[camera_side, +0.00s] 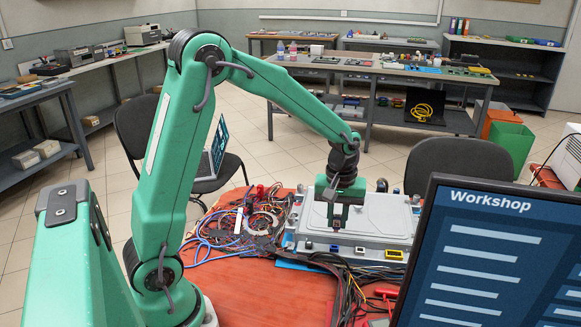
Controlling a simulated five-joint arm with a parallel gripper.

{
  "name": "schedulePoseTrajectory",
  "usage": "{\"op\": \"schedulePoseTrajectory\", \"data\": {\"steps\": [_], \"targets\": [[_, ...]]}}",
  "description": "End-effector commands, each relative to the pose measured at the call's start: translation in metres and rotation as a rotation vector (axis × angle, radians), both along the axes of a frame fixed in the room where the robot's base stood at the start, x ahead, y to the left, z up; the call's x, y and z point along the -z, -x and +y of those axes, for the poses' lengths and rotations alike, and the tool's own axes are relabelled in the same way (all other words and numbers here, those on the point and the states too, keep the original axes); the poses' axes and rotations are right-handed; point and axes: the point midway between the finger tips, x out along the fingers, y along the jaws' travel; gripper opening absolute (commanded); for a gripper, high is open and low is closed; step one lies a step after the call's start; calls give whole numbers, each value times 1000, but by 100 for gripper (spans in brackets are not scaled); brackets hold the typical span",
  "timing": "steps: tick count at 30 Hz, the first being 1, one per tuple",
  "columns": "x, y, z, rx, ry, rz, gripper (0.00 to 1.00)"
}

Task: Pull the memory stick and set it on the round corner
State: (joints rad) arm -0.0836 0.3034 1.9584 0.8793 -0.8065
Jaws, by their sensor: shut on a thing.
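My gripper (337,217) points down at the front left part of a grey panel unit (385,222) on the red table. Its jaws are shut on a small dark thing, most likely the memory stick, which the fingers mostly hide. From this view I cannot tell whether the stick is still in a socket or clear of it. Several small sockets line the front of the unit, among them a blue one (333,248) and a yellow one (394,254). I cannot make out which corner is the round one.
Tangled cables and round fan-like parts (262,220) lie left of the unit. More cables and a red tool (385,292) lie in front of it. A monitor (500,255) blocks the lower right. The red tabletop (265,297) is bare at the front left.

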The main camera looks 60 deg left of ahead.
Motion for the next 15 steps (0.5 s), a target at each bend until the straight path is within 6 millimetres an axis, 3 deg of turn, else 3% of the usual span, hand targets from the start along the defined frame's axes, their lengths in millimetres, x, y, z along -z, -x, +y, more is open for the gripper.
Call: {"op": "schedulePoseTrajectory", "data": {"steps": [15], "targets": [[-4,-1,-2,43,1,7,0]]}}
